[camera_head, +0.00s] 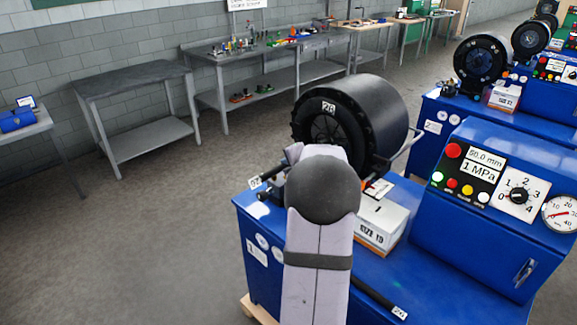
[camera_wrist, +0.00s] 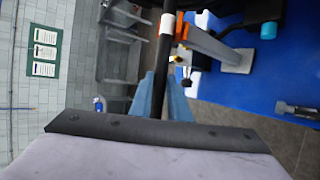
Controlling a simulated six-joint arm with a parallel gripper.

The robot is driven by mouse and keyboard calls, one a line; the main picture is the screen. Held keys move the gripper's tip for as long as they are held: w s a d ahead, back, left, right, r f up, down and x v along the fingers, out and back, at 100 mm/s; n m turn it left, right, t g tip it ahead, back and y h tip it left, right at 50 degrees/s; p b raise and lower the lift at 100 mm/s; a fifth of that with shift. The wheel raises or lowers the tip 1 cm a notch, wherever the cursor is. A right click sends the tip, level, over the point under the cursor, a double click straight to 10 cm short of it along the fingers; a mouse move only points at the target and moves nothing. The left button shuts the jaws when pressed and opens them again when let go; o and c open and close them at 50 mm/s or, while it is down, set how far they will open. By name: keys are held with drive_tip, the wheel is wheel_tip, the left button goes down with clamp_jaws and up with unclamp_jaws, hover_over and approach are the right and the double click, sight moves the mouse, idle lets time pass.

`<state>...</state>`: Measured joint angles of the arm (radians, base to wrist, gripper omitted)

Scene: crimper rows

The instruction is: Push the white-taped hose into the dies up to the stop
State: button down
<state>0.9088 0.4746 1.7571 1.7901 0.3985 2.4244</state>
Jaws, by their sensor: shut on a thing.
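In the wrist view my gripper (camera_wrist: 162,98) is shut on a black hose (camera_wrist: 160,65), which runs up between the two blue-grey fingers. A white tape band (camera_wrist: 167,23) is on this hose, beyond the fingertips. In the head view the crimper (camera_head: 375,110) has a large black round head marked 26. Its dies (camera_head: 324,130) show as a dark ring around the opening. My arm stands in front of the lower part of the head and hides my gripper and the taped part of the hose. I cannot tell whether the hose end is inside the dies.
The blue machine bench (camera_head: 300,280) carries a white box (camera_head: 382,222), another black hose (camera_head: 372,293) with a tag, and a control panel (camera_head: 475,175). In the wrist view an orange-and-grey part (camera_wrist: 215,45) is close beside the hose. Grey tables (camera_head: 135,80) stand behind; the floor at left is clear.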

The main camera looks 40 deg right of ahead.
drive_tip(key=shift+f+b, duration=0.3)
idle(0.4)
drive_tip(key=shift+c, duration=1.9)
unclamp_jaws()
drive_tip(key=shift+f, duration=0.15)
drive_tip(key=shift+s, duration=0.1)
drive_tip(key=p+v, duration=0.2)
drive_tip(key=v, duration=0.5)
